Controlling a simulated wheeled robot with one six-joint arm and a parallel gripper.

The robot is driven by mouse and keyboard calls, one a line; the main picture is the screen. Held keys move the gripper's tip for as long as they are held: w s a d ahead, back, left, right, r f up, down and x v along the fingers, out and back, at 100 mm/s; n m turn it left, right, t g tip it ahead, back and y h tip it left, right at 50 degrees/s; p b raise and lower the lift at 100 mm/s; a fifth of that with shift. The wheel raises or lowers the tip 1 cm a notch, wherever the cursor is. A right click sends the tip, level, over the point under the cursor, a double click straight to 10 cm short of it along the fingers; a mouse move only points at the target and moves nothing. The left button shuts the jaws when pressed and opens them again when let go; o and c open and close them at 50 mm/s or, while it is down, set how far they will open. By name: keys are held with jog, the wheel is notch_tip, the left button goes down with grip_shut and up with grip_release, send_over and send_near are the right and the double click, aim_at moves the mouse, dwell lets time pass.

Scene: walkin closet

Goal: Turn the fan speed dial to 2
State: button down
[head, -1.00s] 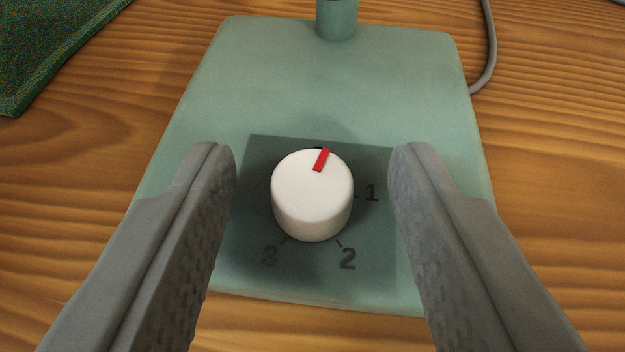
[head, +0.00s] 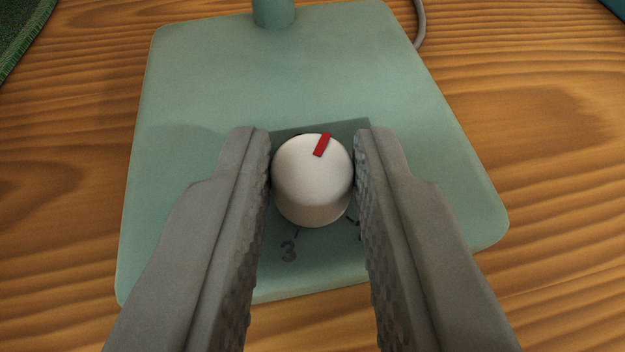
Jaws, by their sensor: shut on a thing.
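The white fan speed dial (head: 311,185) sits on a dark panel on the green fan base (head: 190,90). Its red mark (head: 322,145) points up and slightly right, towards the far side, where a label is mostly hidden behind the dial. My gripper (head: 312,165) is shut on the dial, one finger against its left side and one against its right.
The fan's post (head: 273,12) rises from the far edge of the base. A grey cable (head: 419,25) runs behind it on the wooden table (head: 540,120). A green cloth (head: 22,35) lies at the far left. The table right of the base is clear.

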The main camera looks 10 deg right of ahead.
jog(key=m+g+h, duration=0.1)
jog(key=m+h, duration=0.1)
jog(key=m+g+h, duration=0.1)
jog(key=m+h, duration=0.1)
jog(key=shift+w+a+m+h, duration=0.2)
jog(key=shift+a+m+h, duration=0.1)
jog(key=shift+a+h, duration=0.1)
jog(key=m+g+h, duration=0.1)
jog(key=m, duration=0.1)
jog(key=m+g+h, duration=0.1)
jog(key=g+h, duration=0.1)
jog(key=m+g+h, duration=0.1)
jog(key=m+g, duration=0.1)
jog(key=shift+w+a+m, duration=0.2)
jog(key=shift+w+m, duration=0.1)
jog(key=c, duration=1.2)
grip_release()
jog(key=shift+c, duration=0.2)
jog(key=shift+v, duration=3.7)
jog(key=shift+w+a, duration=0.1)
jog(key=shift+w, duration=0.1)
